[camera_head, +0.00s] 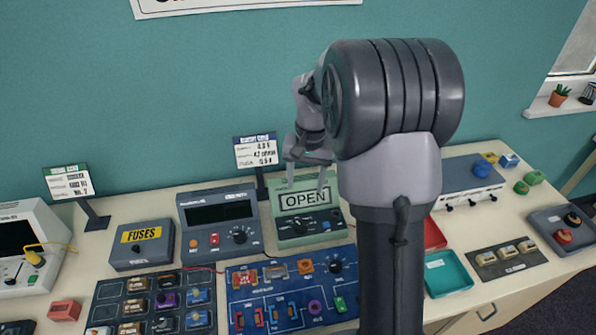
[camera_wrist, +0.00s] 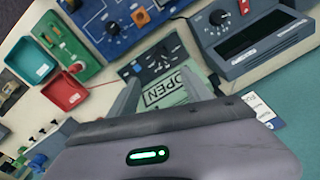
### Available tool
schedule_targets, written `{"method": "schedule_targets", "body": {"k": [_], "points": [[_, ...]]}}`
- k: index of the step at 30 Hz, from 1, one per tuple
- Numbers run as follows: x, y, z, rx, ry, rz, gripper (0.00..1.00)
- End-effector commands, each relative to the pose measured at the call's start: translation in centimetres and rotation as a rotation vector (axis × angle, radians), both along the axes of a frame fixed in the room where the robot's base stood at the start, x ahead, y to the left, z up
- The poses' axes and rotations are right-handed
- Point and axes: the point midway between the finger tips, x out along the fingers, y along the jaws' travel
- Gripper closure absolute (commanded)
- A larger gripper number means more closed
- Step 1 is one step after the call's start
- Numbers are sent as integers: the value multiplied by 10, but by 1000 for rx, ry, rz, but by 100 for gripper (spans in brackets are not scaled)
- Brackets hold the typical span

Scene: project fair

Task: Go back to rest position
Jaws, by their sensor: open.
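My gripper (camera_head: 306,178) is open above the green box with the OPEN sign (camera_head: 305,199), its two fingers pointing down at either side of the sign in the head view. Nothing is visible between the fingers. In the wrist view my gripper (camera_wrist: 165,93) shows its fingers spread over the same OPEN box (camera_wrist: 172,62). Whether a fingertip touches the box cannot be told. My arm rises in front of the bench in the head view and hides part of it.
A dark meter (camera_head: 216,212) and a yellow-labelled FUSES box (camera_head: 142,243) stand left of the OPEN box. A sign stand (camera_head: 257,152) is close behind. Blue circuit board (camera_head: 262,282) lies in front. Red (camera_wrist: 64,91) and teal (camera_wrist: 28,62) trays lie beyond my arm. Air above is clear.

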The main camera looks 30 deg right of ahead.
Motion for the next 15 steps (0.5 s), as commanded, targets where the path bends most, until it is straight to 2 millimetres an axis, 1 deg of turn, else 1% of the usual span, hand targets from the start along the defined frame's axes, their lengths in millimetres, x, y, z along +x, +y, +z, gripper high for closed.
{"method": "schedule_targets", "body": {"k": [3,5,7,8,9,11,12,14,15], "points": [[0,0,0,-1,-1,0,43],[-2,5,3,-1,-12,5,43],[-11,23,15,-6,-51,24,43],[-19,35,22,-7,-76,35,43],[-33,54,32,-7,-116,55,43],[-63,87,43,-6,-187,89,43],[-85,106,47,-2,-235,112,43],[-120,132,47,7,-302,143,43],[-141,147,44,14,-346,162,43]]}}
